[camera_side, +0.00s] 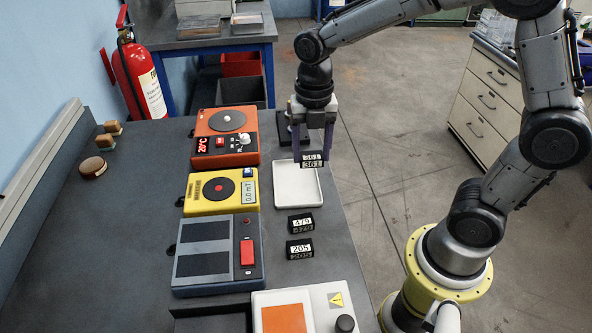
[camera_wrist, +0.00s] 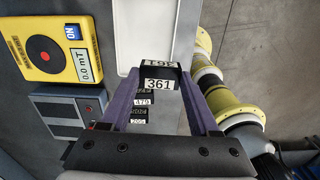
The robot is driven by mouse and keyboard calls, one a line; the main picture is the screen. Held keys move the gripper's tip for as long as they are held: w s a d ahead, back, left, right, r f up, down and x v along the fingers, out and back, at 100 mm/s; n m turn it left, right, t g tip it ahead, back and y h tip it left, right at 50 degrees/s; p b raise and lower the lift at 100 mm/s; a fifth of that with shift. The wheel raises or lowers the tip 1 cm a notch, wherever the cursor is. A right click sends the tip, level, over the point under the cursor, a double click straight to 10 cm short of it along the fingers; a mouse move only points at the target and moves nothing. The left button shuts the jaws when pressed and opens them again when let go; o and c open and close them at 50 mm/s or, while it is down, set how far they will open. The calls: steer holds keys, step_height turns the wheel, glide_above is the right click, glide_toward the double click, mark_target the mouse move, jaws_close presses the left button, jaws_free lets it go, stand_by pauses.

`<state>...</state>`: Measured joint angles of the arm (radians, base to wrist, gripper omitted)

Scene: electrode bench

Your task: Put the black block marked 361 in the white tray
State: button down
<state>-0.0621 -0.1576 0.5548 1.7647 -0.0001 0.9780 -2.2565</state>
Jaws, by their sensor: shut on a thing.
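The black block marked 361 (camera_side: 312,160) is held between the purple fingers of my gripper (camera_side: 313,150). In the side view it is over the far right part of the white tray (camera_side: 290,190); its exact height above the tray is hard to tell. In the wrist view the block (camera_wrist: 159,79) sits between the fingertips of my gripper (camera_wrist: 159,84), with its 361 label showing. Part of the white tray (camera_wrist: 128,42) shows beyond it, partly hidden by the block and the fingers.
Black blocks marked 479 (camera_side: 301,224) and 205 (camera_side: 300,249) lie in front of the tray. An orange hot plate (camera_side: 222,150), a yellow meter (camera_side: 210,195) and a grey device (camera_side: 205,262) stand to its left. The bench edge runs close by on the right.

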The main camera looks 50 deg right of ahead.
glide_above(296, 183)
step_height(296, 183, down, 4)
steer(key=shift+s+f, duration=0.15)
steer(key=shift+f, duration=0.05)
steer(key=shift+w+f, duration=0.2)
steer(key=shift+f, duration=1.5)
steer(key=shift+f, duration=0.1)
steer(key=shift+c, duration=0.6)
jaws_free()
